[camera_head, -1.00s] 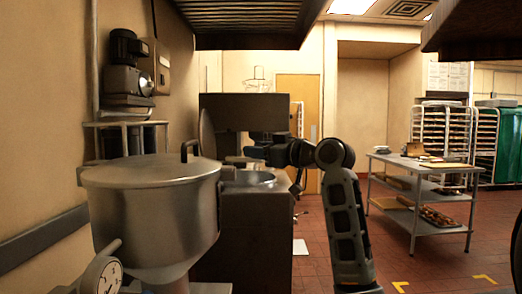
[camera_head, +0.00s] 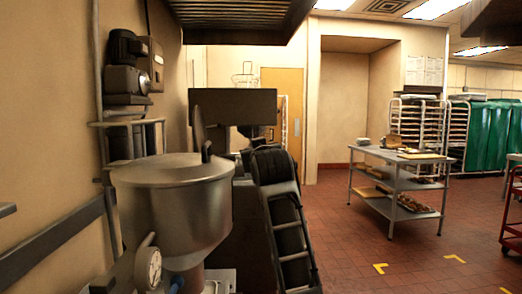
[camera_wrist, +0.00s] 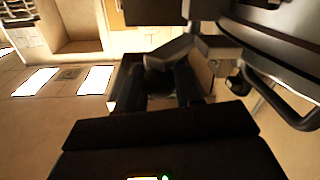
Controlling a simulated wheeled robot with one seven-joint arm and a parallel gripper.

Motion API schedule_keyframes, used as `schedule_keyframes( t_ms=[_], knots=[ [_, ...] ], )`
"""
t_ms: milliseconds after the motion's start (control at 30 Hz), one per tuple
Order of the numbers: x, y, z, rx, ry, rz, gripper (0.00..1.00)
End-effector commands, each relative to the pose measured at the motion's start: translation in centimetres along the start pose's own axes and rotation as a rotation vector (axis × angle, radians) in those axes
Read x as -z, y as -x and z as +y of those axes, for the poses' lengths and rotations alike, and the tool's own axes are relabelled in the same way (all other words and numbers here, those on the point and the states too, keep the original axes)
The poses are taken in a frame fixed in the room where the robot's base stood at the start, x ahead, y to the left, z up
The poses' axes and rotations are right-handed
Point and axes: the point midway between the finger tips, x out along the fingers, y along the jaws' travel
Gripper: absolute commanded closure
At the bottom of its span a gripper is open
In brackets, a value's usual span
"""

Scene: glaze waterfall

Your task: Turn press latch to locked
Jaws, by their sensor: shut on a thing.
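My gripper (camera_wrist: 153,88) shows in the wrist view as two dark fingers. They are shut around the end of a grey metal lever (camera_wrist: 170,50), which appears to be the press latch; its held end is dark and partly hidden. The lever runs up right toward a metal bracket beside the large steel pot. The lid handle also shows in the wrist view (camera_wrist: 285,112).
A dark panel (camera_head: 233,106) is behind the pot, and a motor unit (camera_head: 128,65) is on the left wall. A steel table (camera_head: 397,160) stands back right. Red floor between is clear.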

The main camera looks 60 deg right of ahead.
Motion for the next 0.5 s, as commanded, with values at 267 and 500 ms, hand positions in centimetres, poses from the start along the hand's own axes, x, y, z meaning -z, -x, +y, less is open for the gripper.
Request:
schedule_keyframes(
  t_ms=[267, 500],
  knots=[
    [0.52, 0.39, -0.77, -0.117, -0.001, -0.014, 1.00],
    [0.59, 0.48, -0.91, -0.158, -0.001, -0.022, 1.00]
  ],
)
